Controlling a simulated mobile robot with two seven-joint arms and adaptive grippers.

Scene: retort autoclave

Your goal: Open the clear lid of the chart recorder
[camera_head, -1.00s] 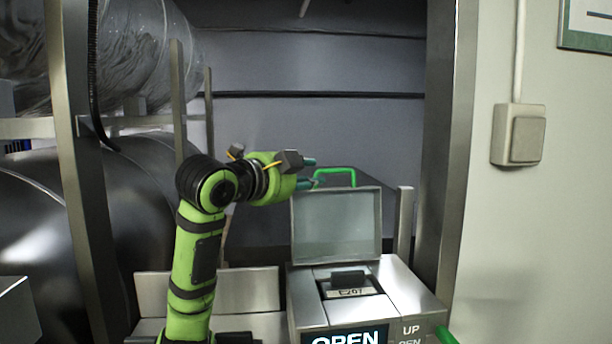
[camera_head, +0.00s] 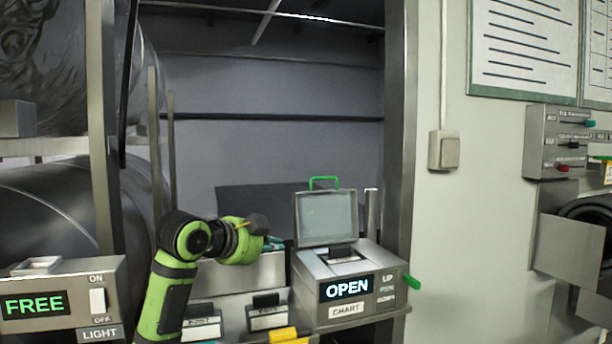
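The chart recorder (camera_head: 345,283) is a metal box with a display reading OPEN and a CHART label. Its clear lid (camera_head: 326,217) stands upright at the back of the box, with a green handle (camera_head: 324,183) on its top edge. A small dark block (camera_head: 342,252) shows in the recess on top. My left gripper (camera_head: 274,244) is just left of the lid's lower part, its teal fingertips pointing right, holding nothing visible. Its fingers are small and partly hidden, so I cannot tell whether it is open. My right gripper is not in view.
A box reading FREE (camera_head: 62,302) with a light switch stands at the left. Labelled trays (camera_head: 268,318) and a yellow item (camera_head: 283,334) lie below my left arm. A metal post (camera_head: 398,150) and a wall switch (camera_head: 444,150) are to the right.

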